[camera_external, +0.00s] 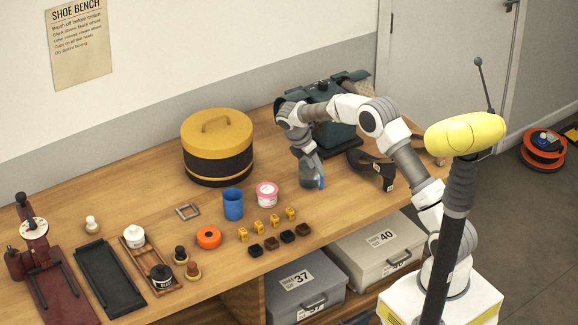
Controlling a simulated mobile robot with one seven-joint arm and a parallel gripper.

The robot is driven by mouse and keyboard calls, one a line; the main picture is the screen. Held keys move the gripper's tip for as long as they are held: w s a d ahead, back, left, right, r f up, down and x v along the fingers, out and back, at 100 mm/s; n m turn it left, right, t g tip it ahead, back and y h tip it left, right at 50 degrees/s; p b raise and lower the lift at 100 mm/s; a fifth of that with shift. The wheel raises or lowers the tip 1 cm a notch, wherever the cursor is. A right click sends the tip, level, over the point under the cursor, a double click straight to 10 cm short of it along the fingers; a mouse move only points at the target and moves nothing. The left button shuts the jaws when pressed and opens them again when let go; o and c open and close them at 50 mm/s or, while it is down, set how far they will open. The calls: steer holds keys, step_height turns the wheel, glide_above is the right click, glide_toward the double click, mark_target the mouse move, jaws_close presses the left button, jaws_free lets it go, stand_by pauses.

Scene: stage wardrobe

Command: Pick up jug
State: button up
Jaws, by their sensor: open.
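A small grey-blue jug-like vessel (308,178) with a bright blue part on its right side stands on the wooden bench, right of the pink-and-white tub; I take it to be the jug. My gripper (309,158) points down from the bent arm, right at the top of this vessel. It is open. The fingers overlap the vessel's upper part, so I cannot tell whether they are around it or touching it.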

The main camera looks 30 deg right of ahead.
mark_target(313, 172)
steer(key=x, duration=1)
steer(key=shift+f, duration=0.15)
jaws_close()
stand_by(1.1)
